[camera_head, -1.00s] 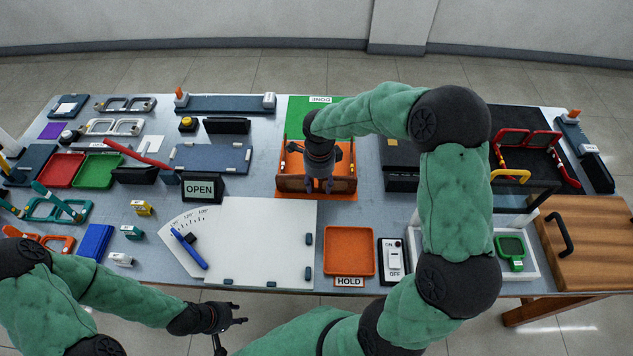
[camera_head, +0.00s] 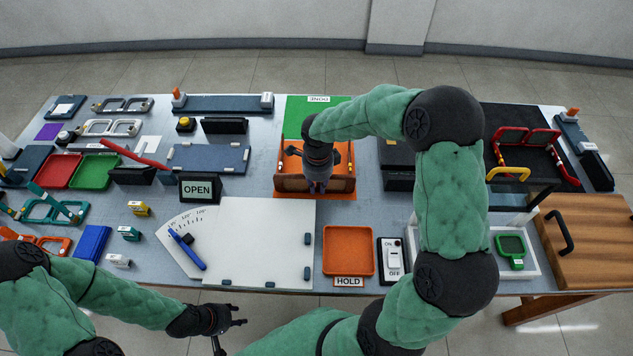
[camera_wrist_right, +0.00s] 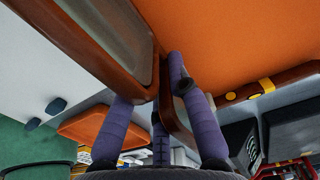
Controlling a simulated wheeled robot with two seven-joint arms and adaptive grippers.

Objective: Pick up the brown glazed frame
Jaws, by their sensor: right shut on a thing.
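The brown glazed frame (camera_head: 296,184) stands at the front of the orange pad (camera_head: 342,194), at the table's middle, its front facing me. My right gripper (camera_head: 320,183) reaches down onto it from above and is shut on its middle. In the right wrist view the purple fingers of my right gripper (camera_wrist_right: 165,100) close about the brown frame (camera_wrist_right: 138,70) between its two glazed lenses. One arm of the frame with a yellow band shows there at the right. My left gripper (camera_head: 228,325) is open and empty, off the table's front edge.
A green pad marked DONE (camera_head: 305,112) lies behind the orange pad. A white board (camera_head: 265,245) and an orange HOLD tray (camera_head: 348,250) lie in front. A dark box (camera_head: 398,165) stands close to the right. Red frames (camera_head: 525,150) are further right.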

